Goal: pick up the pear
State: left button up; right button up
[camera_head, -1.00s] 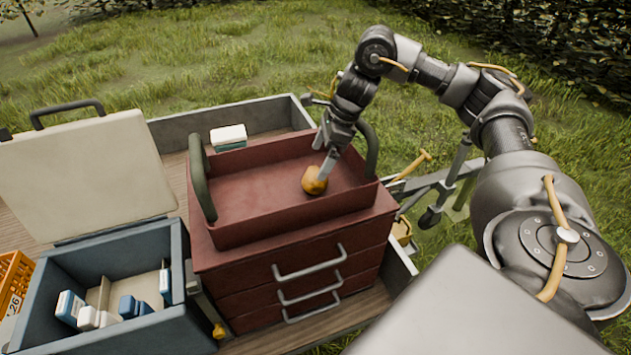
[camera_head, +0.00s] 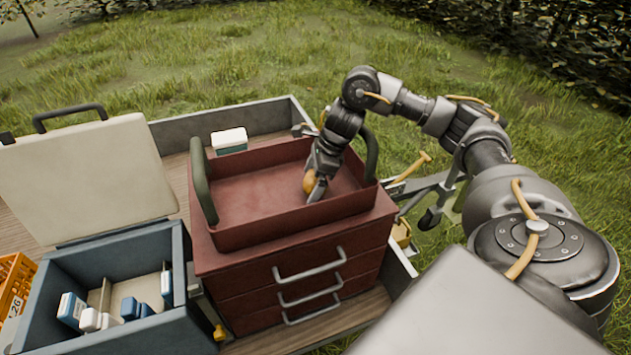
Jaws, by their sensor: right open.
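The pear (camera_head: 309,182) is small and brownish orange. It lies in the open red tray top (camera_head: 255,240) of the red drawer chest, towards the tray's right side. My right gripper (camera_head: 315,189) reaches down into the tray from the upper right, with its fingers at the pear. The fingers hide part of the pear, and I cannot tell whether they touch it. The jaws are open. My left gripper is not in view.
The tray has raised walls and two upright side handles (camera_head: 203,178). A blue cooler (camera_head: 110,258) with an open lid and small bottles stands to the left. A white-topped box (camera_head: 229,140) sits behind the tray. An orange crate (camera_head: 14,278) is at the far left.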

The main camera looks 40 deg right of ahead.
jog(key=c, duration=1.2)
jog(key=shift+o, duration=0.2)
jog(key=shift+r, duration=0.15)
